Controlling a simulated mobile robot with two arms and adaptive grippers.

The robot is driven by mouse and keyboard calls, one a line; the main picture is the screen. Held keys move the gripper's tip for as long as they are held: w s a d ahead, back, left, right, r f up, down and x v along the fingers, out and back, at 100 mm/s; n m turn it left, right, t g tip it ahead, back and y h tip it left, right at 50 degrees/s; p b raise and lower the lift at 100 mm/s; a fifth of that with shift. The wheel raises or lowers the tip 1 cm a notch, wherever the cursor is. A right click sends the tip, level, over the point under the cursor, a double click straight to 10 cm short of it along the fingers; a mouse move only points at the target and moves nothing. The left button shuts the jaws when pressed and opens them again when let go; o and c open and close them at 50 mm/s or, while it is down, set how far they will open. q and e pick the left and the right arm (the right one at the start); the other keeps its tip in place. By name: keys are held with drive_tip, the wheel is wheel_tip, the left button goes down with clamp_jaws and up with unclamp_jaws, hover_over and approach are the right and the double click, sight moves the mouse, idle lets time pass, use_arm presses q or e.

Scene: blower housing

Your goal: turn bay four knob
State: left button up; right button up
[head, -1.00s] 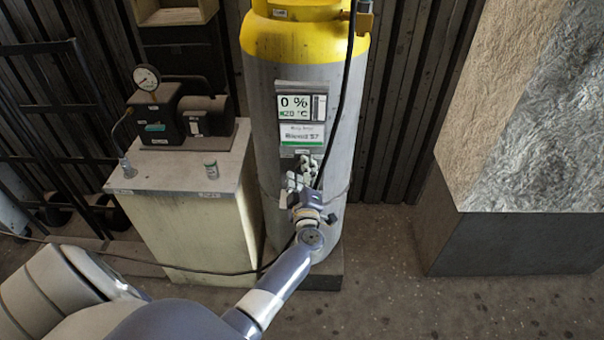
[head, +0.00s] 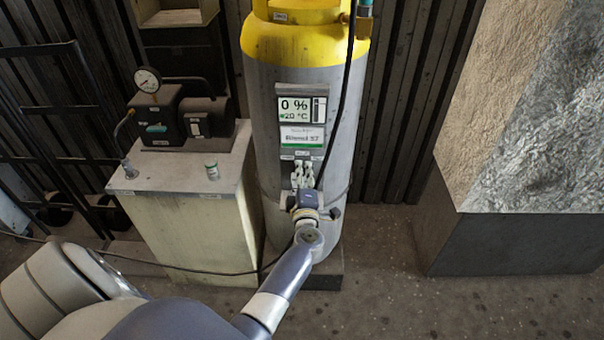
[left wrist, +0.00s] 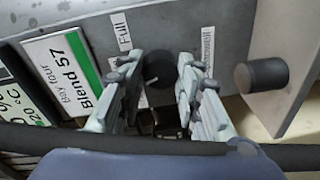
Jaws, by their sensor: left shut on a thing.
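The bay four cylinder (head: 262,150) is a grey tank with a yellow top, and its display panel (head: 302,110) reads 0 % and 20 °C. The left wrist view shows its label (left wrist: 66,75) with "Bay four" and "Blend 57". The small dark knob (left wrist: 157,72) sits on the grey panel between a "Full" label (left wrist: 122,31) and another label that is partly covered. My left gripper (head: 302,172) is at the panel's lower part, its fingers on either side of the knob and shut on it. In the head view the fingers hide the knob. My right gripper is not in view.
A black round stub (left wrist: 262,75) stands right of the fingers in the left wrist view. A black hose (head: 343,100) runs down the tank's front. A pump with a gauge (head: 147,78) stands on a cabinet (head: 190,225) to the left.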

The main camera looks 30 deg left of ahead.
use_arm(q)
drive_tip(key=n, duration=0.5)
drive_tip(key=shift+n+h+p, duration=0.3)
drive_tip(key=shift+h, duration=0.1)
drive_tip(key=shift+n, duration=0.8)
drive_tip(key=o, duration=1)
drive_tip(key=shift+o, duration=0.2)
